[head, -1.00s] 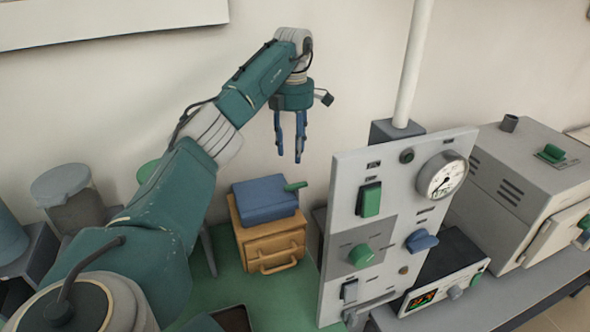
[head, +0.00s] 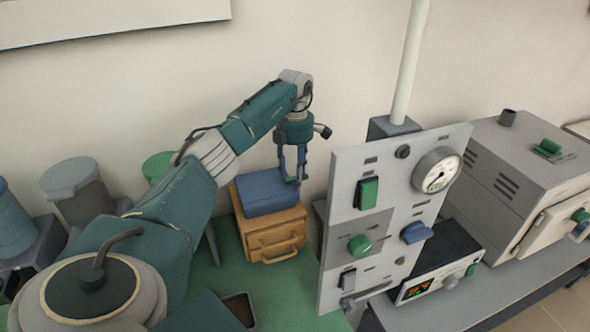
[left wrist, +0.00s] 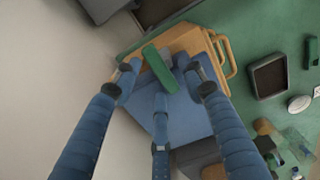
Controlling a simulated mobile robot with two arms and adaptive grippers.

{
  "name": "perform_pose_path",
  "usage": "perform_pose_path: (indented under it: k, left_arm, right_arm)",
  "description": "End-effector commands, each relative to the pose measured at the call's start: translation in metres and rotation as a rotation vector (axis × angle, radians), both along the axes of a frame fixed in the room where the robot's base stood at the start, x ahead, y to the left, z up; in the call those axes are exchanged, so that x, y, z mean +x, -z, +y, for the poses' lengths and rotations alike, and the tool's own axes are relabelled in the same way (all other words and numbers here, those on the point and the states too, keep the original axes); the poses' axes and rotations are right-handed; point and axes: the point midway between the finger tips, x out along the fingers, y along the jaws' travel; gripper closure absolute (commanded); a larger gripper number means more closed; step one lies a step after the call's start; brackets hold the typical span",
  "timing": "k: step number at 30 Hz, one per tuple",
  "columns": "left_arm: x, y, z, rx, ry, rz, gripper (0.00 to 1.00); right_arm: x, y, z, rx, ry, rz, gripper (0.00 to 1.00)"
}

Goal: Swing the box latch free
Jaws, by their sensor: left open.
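The blue box (head: 264,193) sits on top of a small wooden drawer unit (head: 262,231) on the green bench top. Its green latch (left wrist: 158,68) shows in the left wrist view at the edge of the blue lid, lying between my open fingertips. My left gripper (head: 292,181) points down at the right end of the box, with its fingers apart around the latch. It also shows in the left wrist view (left wrist: 160,75). In the head view the fingers partly cover the latch, and I cannot tell whether they touch it. My right gripper is not in view.
An upright grey control panel (head: 387,215) with a gauge, switches and knobs stands close to the right of the box. A furnace (head: 520,180) stands farther right. Lidded containers (head: 76,190) stand on the left. A dark tray (left wrist: 269,77) lies on the green surface.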

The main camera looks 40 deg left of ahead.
Motion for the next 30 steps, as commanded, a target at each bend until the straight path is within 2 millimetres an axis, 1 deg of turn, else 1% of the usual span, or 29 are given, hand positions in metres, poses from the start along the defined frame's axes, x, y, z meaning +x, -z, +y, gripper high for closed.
perform_pose_path:
  k: [5, 6, 8, 9, 11, 12, 23, 30]
  left_arm:
    - [0.000, 0.000, 0.000, 0.000, 0.000, 0.000, 0.58]
    - [0.000, 0.000, 0.000, 0.000, 0.000, 0.000, 0.60]
    - [0.000, 0.000, 0.000, 0.000, 0.000, 0.000, 0.72]
    - [0.000, 0.000, 0.000, 0.000, 0.000, 0.000, 0.80]
    - [0.000, 0.000, 0.000, 0.000, 0.000, 0.000, 0.92]
    - [0.000, 0.000, 0.000, 0.000, 0.000, 0.000, 1.00]
    - [0.000, -0.001, 0.001, 0.000, -0.039, -0.001, 1.00]
    - [-0.001, -0.002, 0.001, 0.001, -0.177, -0.002, 1.00]
  right_arm:
    - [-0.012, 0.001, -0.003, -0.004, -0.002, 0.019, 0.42]
    - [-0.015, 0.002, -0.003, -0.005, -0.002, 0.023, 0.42]
    - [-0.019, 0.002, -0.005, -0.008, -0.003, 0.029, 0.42]
    - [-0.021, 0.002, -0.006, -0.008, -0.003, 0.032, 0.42]
    - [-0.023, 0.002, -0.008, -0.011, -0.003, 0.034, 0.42]
    - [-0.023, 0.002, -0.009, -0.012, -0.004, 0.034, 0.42]
    - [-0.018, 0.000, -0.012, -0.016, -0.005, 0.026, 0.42]
    - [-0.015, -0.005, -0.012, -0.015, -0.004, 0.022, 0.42]
